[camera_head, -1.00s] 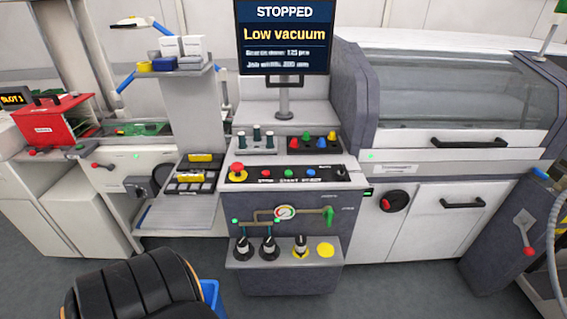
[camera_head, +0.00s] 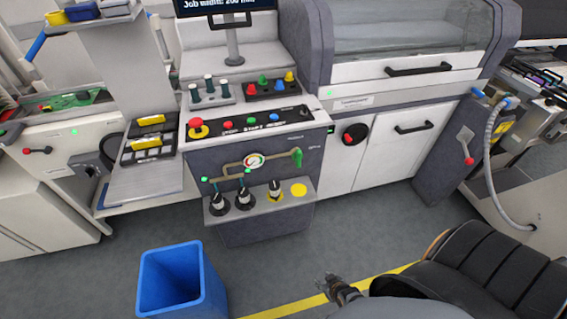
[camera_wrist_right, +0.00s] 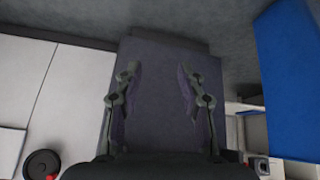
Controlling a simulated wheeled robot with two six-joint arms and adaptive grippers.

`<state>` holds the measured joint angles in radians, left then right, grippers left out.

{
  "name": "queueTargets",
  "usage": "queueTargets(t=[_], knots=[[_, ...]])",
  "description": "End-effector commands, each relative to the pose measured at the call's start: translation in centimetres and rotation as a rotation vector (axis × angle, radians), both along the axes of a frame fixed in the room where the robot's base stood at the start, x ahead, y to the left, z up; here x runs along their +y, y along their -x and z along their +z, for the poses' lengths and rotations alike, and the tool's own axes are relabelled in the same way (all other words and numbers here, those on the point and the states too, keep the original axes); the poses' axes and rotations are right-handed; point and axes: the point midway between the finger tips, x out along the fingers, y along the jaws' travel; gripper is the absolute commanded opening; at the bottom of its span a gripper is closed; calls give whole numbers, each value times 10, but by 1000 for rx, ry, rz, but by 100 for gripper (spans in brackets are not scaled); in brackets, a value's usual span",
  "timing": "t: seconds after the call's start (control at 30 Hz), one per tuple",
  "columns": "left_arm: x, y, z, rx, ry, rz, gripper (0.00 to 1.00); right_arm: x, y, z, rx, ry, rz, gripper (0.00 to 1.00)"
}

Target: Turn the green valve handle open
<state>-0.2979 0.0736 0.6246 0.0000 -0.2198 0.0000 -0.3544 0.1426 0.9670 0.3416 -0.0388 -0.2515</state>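The green valve handle (camera_head: 297,157) is on the dark front panel of the cabinet in the middle of the head view, at the right end of brass pipes. It hangs roughly upright beside a round pressure gauge (camera_head: 253,161). My right gripper (camera_head: 333,286) is low at the bottom of the head view, well apart from the valve and closer to me. In the right wrist view the two fingers (camera_wrist_right: 160,82) are spread with nothing between them. The valve handle cannot be made out in the wrist view. My left gripper is not in view.
A blue bin (camera_head: 182,282) stands on the floor at front left. A shelf (camera_head: 260,199) with several black and yellow-based knobs juts out below the valve. A control panel (camera_head: 258,122) with coloured buttons is above it. The floor before the cabinet is clear.

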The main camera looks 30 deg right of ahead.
Motion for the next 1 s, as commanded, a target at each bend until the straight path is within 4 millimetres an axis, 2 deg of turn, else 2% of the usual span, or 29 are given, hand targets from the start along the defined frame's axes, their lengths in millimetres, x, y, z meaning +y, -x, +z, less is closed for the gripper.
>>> queueTargets(t=[0.03, 0.07, 0.1, 0.17, 0.2, 0.3, 0.4, 0.5, 0.67, 0.77, 1.0], knots=[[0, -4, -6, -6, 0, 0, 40, -9, -52, 37, -162, 11, -2, 40], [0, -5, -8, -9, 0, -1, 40, -13, -80, 64, -262, 18, -7, 40], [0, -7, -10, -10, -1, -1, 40, -18, -112, 103, -387, 28, -17, 40], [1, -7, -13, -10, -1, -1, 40, -24, -150, 164, -561, 42, -39, 40], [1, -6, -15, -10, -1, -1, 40, -27, -169, 203, -662, 49, -58, 40], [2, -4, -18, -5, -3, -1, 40, -32, -194, 283, -851, 60, -106, 40], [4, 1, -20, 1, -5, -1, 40, -35, -202, 330, -953, 60, -143, 40], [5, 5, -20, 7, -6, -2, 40, -36, -204, 349, -991, 60, -163, 40], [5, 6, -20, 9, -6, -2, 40, -37, -209, 352, -996, 60, -164, 40], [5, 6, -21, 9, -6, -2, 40, -40, -222, 352, -998, 58, -165, 40], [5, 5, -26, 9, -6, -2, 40, -52, -273, 351, -998, 60, -164, 40]])
